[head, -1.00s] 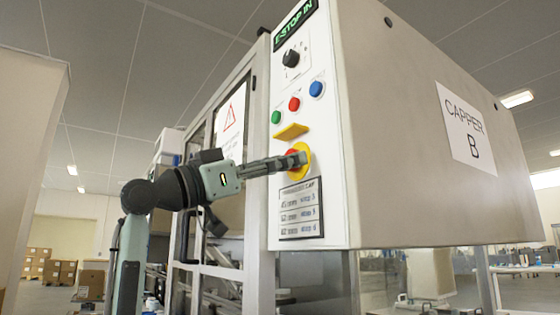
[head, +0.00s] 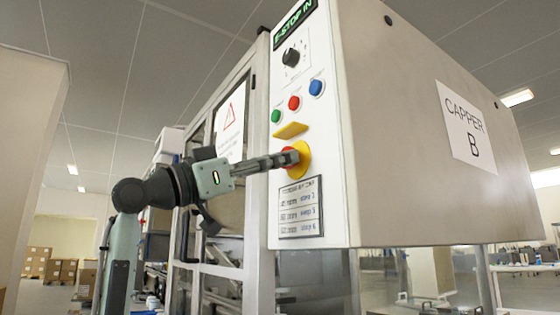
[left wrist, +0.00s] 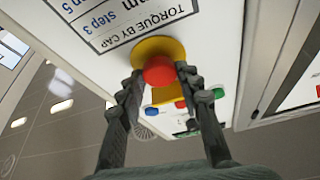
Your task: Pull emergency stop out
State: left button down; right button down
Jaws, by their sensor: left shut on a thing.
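The emergency stop is a red round button (head: 289,153) on a yellow collar (head: 304,160), low on the white control panel (head: 331,200). My left gripper (head: 287,162) reaches it from the left, its fingers pointing at the panel. In the left wrist view the red button (left wrist: 159,70) sits between the two dark fingertips, in front of its yellow collar (left wrist: 160,47). The gripper is shut on the button. The display (head: 296,22) at the top of the panel reads "E-STOP IN". My right gripper is not in view.
Above the button are a yellow tab (head: 291,131), green (head: 276,116), red (head: 294,103) and blue (head: 316,88) buttons and a black knob (head: 291,57). A label plate (head: 301,207) is below. A framed machine door (head: 228,125) stands left of the panel.

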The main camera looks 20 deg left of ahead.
pick_arm(q)
jog(key=c, duration=1.4)
grip_release()
jog(key=o, duration=0.4)
jog(key=shift+s+a, duration=0.1)
jog(key=v, duration=1.2)
